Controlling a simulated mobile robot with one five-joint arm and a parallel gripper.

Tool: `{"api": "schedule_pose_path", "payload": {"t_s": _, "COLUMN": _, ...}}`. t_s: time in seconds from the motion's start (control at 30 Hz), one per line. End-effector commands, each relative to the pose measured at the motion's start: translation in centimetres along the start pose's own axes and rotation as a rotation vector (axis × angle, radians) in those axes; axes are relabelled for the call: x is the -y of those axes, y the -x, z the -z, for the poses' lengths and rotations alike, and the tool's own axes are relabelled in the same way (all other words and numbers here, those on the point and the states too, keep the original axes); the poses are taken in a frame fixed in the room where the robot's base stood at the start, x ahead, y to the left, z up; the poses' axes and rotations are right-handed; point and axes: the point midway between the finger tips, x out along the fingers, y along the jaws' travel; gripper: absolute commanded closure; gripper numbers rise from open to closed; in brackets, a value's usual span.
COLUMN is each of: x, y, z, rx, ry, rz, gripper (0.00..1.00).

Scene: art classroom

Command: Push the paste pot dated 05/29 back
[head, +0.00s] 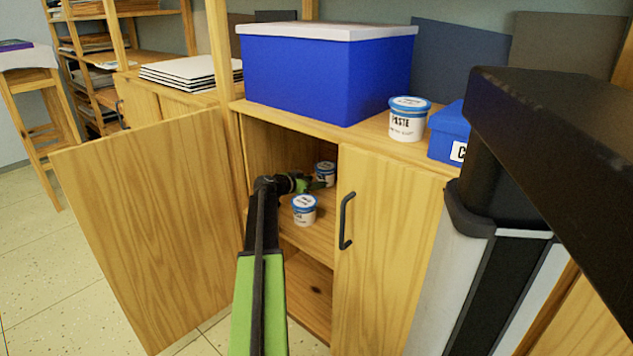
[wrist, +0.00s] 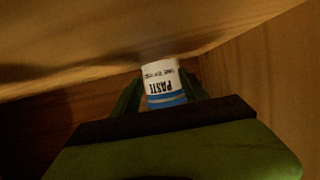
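A white paste pot with a blue lid (head: 326,171) stands upright on the shelf inside the open cabinet, toward the back. My gripper (head: 316,186) reaches in from the left, close to this pot. In the wrist view the picture is upside down; a pot (wrist: 161,80) shows with its PASTE label between the green fingers of my gripper (wrist: 165,82). The fingers are apart; whether they touch it is unclear. A second paste pot (head: 304,210) stands nearer the shelf front. A third paste pot (head: 408,119) stands on the cabinet top. The dates are too small to read.
The left cabinet door (head: 150,220) stands open; the right door (head: 385,230) is shut. The shelf (head: 318,234) is narrow, with a side wall close to my arm. A blue box with a white lid (head: 325,75) and a smaller blue box (head: 448,133) stand on top.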

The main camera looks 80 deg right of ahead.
Motion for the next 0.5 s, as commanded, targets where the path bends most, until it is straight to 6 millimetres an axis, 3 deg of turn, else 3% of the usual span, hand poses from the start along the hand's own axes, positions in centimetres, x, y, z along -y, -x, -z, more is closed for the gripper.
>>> {"api": "schedule_pose_path", "payload": {"t_s": 0.2, "x": 0.1, "y": 1.4, "z": -0.8, "rx": 0.005, "ry": 0.0, "rz": 0.003, "gripper": 0.48}}
{"api": "schedule_pose_path", "payload": {"t_s": 0.5, "x": 0.2, "y": 1.9, "z": -0.4, "rx": 0.005, "ry": -0.001, "rz": 0.004, "gripper": 0.48}}
